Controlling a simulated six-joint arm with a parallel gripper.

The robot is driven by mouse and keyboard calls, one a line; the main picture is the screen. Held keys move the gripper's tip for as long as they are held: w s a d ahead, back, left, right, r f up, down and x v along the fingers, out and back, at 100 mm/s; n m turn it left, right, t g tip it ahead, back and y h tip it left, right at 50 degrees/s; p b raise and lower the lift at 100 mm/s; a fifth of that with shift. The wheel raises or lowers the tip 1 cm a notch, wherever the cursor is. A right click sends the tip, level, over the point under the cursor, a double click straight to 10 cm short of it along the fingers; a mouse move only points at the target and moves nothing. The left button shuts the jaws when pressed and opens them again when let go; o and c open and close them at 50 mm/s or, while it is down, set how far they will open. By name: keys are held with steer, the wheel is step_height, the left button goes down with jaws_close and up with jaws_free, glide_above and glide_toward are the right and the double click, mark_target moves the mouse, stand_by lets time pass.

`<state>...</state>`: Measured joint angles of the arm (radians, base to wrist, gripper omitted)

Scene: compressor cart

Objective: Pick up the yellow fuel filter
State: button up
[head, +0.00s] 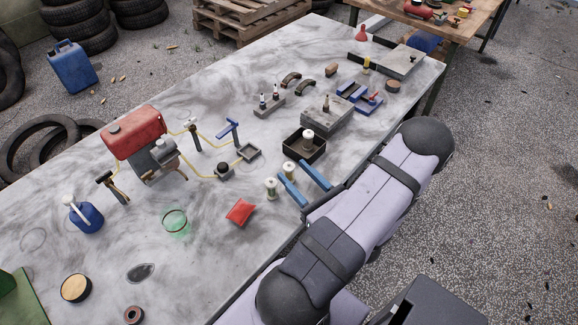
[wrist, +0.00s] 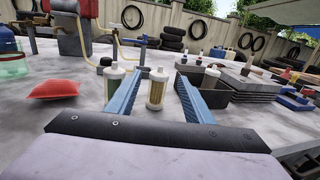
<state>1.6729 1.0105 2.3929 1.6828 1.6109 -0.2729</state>
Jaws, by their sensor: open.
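Two small upright filters with white caps stand on the grey table just off my fingertips. One filter with a yellowish body (head: 289,170) is in line with the gap between my fingers; it also shows in the wrist view (wrist: 157,89). A paler filter (head: 271,188) stands just outside my left finger, which partly covers it in the wrist view (wrist: 113,79). My gripper (head: 289,172) is open, its two blue fingers low over the table, with nothing held. A third white-capped part (head: 307,139) stands in a black tray.
The black tray (head: 291,153) lies just beyond my right finger. A red pouch (head: 240,211) and a green glass jar (head: 175,222) are to the left. The red tank (head: 134,131) with yellow tubing stands farther back. Bare table (head: 190,283) lies front left.

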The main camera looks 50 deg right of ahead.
mark_target(285, 164)
steer(key=shift+w+f, duration=0.1)
steer(key=shift+f, duration=0.1)
steer(key=shift+r+p+x, duration=0.15)
steer(key=shift+p+x, duration=0.45)
steer(key=shift+x, duration=0.9)
steer(key=shift+r+p+x, duration=0.15)
steer(key=shift+p+x, duration=0.45)
steer(key=shift+x, duration=0.85)
steer(key=shift+w+d+f, duration=0.1)
steer(key=shift+w, duration=0.5)
steer(key=c, duration=1.1)
